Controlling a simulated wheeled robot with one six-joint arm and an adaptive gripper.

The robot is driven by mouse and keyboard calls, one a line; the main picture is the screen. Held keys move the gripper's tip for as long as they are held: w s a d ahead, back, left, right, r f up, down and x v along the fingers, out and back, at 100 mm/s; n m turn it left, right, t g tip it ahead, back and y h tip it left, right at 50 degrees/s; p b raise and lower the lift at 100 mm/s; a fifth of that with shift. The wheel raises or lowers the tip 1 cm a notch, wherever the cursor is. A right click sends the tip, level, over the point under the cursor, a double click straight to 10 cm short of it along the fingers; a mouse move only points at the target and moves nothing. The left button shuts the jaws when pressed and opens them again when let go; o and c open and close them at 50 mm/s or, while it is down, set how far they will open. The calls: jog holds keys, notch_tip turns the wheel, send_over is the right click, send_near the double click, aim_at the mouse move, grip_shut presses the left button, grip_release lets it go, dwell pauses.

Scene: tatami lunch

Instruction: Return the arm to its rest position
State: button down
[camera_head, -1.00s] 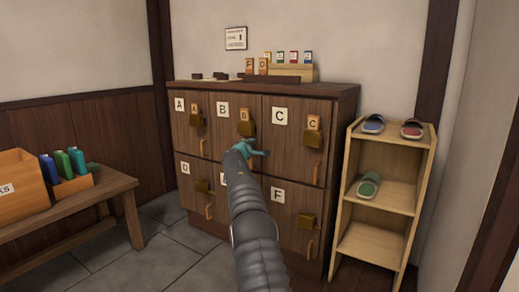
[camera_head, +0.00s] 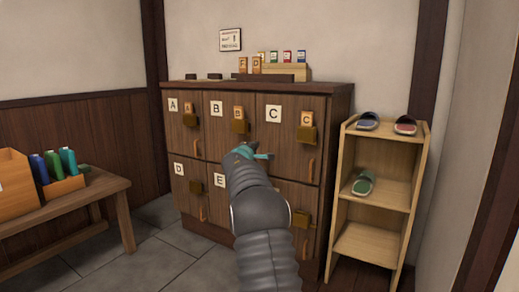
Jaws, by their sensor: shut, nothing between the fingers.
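My gripper (camera_head: 250,152) is at the end of my grey arm, in the middle of the head camera view. Its teal fingers show in front of the wooden locker cabinet (camera_head: 228,170), near the lower part of door B. It is shut and holds nothing. My arm rises from the bottom of the view and hides part of the lower doors, including most of door F. I cannot tell how far the fingers are from the doors.
A wooden shelf (camera_head: 372,238) with slippers (camera_head: 363,184) stands at the right. A bench (camera_head: 100,187) at the left carries a box (camera_head: 14,184) and several bottles (camera_head: 68,161). Wooden tags (camera_head: 257,66) stand on the cabinet. Grey floor (camera_head: 150,262) lies open between bench and cabinet.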

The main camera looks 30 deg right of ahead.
jog(key=shift+s+d, duration=0.15)
jog(key=shift+s, duration=0.55)
jog(key=shift+s+d, duration=0.15)
jog(key=shift+s, duration=0.5)
